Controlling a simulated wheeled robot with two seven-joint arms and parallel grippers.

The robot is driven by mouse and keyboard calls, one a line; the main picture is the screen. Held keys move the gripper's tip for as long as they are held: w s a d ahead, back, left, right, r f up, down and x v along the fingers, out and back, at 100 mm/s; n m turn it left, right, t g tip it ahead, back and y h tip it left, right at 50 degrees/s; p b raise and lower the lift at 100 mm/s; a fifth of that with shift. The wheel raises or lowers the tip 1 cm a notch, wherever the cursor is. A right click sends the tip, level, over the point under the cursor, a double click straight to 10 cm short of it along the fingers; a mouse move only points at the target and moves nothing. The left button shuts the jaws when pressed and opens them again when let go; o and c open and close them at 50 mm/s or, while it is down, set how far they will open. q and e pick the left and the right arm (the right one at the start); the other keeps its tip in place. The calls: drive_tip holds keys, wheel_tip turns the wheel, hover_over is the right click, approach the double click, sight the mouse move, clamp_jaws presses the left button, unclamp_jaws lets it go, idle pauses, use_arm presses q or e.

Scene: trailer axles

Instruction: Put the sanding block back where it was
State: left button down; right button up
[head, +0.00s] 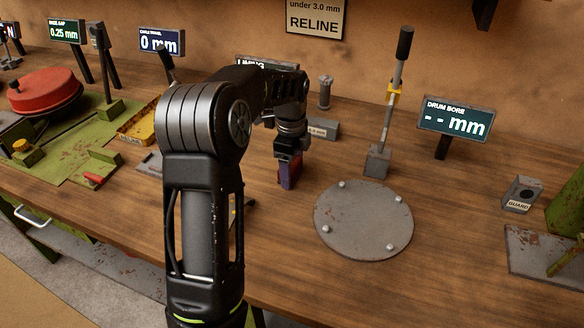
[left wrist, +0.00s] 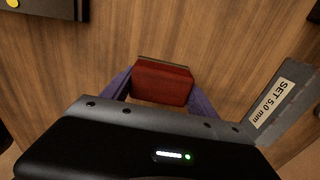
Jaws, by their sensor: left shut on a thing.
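The sanding block (left wrist: 162,83) is a red block with a thin greyish edge on its far side, seen in the left wrist view between two purple fingers. My left gripper (left wrist: 160,92) is shut on it. In the head view the left gripper (head: 289,172) points down at the wooden bench, left of the round grey plate, and a bit of the red block (head: 287,183) shows at its tips. I cannot tell whether the block touches the bench. My right gripper is in neither view.
A grey block labelled "SET 5.0 mm" (left wrist: 283,98) lies close right of the gripper. The round plate with studs (head: 363,220), an upright lever (head: 385,120) and a "DRUM BORE" display (head: 455,122) stand to the right. A yellow tray (head: 138,124) lies left. Bare wood surrounds the gripper's front.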

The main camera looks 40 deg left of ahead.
use_arm(q)
drive_tip(key=shift+s+d+f+b, duration=0.15)
drive_tip(key=shift+s+f+b, duration=0.1)
drive_tip(key=shift+f+b, duration=0.3)
drive_tip(key=shift+c, duration=1.1)
unclamp_jaws()
drive_tip(key=shift+f, duration=0.3)
drive_tip(key=shift+r, duration=0.15)
drive_tip(key=shift+w+r+p, duration=0.1)
drive_tip(key=shift+r+p, duration=0.4)
drive_tip(key=shift+r, duration=0.1)
wheel_tip(320, 180, up, 12)
drive_tip(key=shift+a, duration=0.25)
drive_tip(key=shift+w+r, duration=0.1)
